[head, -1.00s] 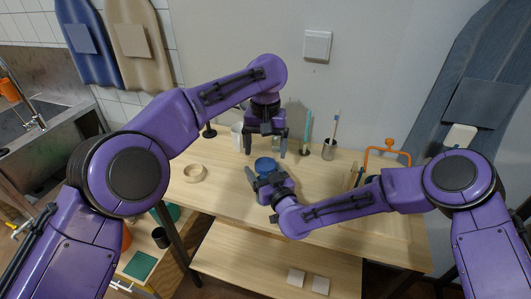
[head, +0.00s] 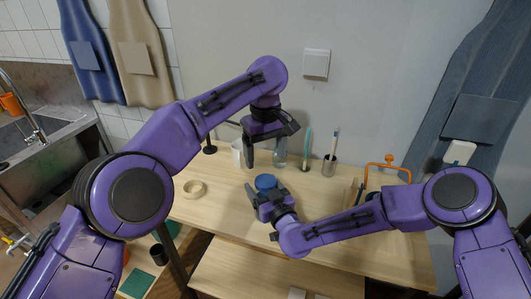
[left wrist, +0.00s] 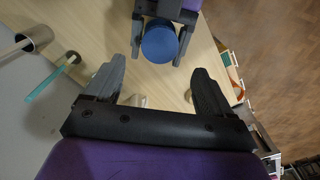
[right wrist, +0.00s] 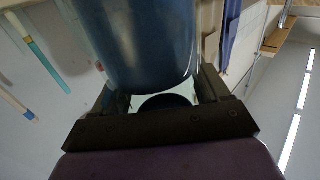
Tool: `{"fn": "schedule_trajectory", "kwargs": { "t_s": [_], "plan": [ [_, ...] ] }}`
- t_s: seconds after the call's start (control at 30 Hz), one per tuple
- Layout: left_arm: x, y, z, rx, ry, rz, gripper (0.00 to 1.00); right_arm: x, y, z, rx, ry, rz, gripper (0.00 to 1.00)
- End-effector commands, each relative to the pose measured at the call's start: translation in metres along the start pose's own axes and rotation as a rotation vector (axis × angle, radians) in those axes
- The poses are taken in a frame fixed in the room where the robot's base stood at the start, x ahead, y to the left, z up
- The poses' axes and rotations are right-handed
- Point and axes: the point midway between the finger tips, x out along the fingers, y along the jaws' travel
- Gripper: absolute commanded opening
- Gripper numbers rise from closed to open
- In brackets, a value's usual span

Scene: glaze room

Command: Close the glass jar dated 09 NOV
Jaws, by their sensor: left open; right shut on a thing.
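A blue round-topped piece (head: 265,183) is held between the fingers of my right gripper (head: 262,199), low over the middle of the table. The left wrist view shows it from above (left wrist: 160,42), and it fills the top of the right wrist view (right wrist: 145,40). I cannot tell whether it is a lid alone or a lidded jar. My left gripper (head: 270,148) is open and empty, above and behind the blue piece. A clear glass vessel (head: 280,156) stands just behind the left gripper, partly hidden by it. No date is readable on anything.
A white mug (head: 237,152) stands behind the left gripper. A tape ring (head: 194,188) lies at the left. A teal tool (head: 307,147) and a metal cup with brushes (head: 329,166) stand at the back. An orange-handled tool (head: 388,162) is at the right.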

Motion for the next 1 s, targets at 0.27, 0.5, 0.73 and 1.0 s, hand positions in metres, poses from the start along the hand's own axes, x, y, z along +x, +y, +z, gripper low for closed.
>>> {"fn": "schedule_trajectory", "kwargs": {
  "t_s": [0.27, 0.5, 0.73, 1.0],
  "plan": [
    [0.034, -0.001, 0.000, 0.001, -0.003, -0.002, 0.83, -0.001, 0.000, 0.002, 0.000, -0.003, -0.001, 0.00],
    [0.070, 0.000, 0.000, 0.002, -0.002, -0.001, 0.83, -0.001, 0.000, 0.001, 0.000, -0.003, -0.001, 0.00],
    [0.080, 0.000, 0.000, 0.002, 0.000, 0.000, 0.83, -0.001, 0.000, 0.001, 0.000, -0.003, -0.001, 0.00],
    [0.080, 0.000, 0.000, 0.002, 0.000, 0.000, 0.57, 0.000, 0.000, 0.001, 0.000, -0.003, -0.001, 0.00]
  ]
}}
